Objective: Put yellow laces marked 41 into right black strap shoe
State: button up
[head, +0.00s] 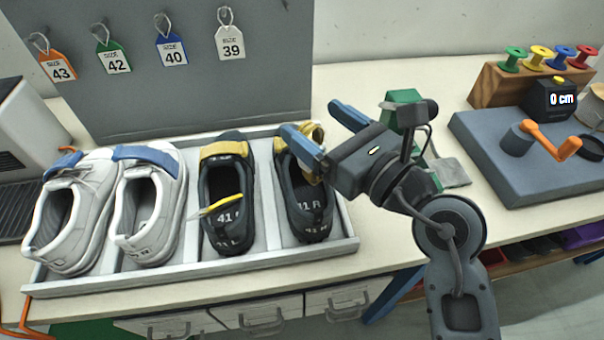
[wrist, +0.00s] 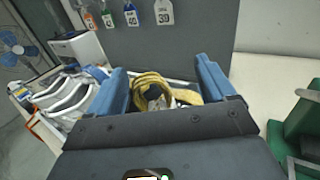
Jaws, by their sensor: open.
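The right black shoe (head: 309,214) stands in the rack, marked "41 R" at the heel, and my gripper partly hides its front. A looped yellow band, seemingly the laces (wrist: 148,88), shows between my fingers in the wrist view, with a flat yellow strap (wrist: 188,97) beside it; any mark on the band is unreadable. In the head view yellow (head: 318,134) shows at the shoe's front, behind my fingers. My gripper (head: 311,118) is open over the shoe's front; whether it touches the yellow band is unclear. The left black shoe (head: 226,236) has a yellow strip (head: 223,205) across its opening.
Two white shoes (head: 146,214) with blue straps fill the left of the grey rack (head: 200,270). Size tags (head: 230,42) hang on the grey panel behind. A crank device (head: 500,160) and spools (head: 540,57) stand at right. Bare bench (head: 375,240) lies right of the rack.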

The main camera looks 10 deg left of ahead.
jog(key=b+v, duration=0.1)
jog(key=v, duration=0.6)
jog(key=shift+s+d, duration=0.25)
jog(key=shift+d, duration=0.05)
jog(key=s+d+f+n+h, duration=0.3)
jog(key=s+d+n+h, duration=0.1)
jog(key=s+n, duration=0.5)
jog(key=s+d+f+n+t+h, duration=0.1)
jog(key=s+d+f+n+h, duration=0.2)
jog(key=s+d+n, duration=0.4)
jog(key=s+d+f+n+t+h, duration=0.1)
jog(key=s+d+f+n+h, duration=0.2)
jog(key=s+d+n+h, duration=0.3)
jog(key=s+n, duration=0.4)
jog(key=s, duration=0.5)
jog(key=shift+s+n, duration=0.35)
jog(key=shift+n, duration=0.05)
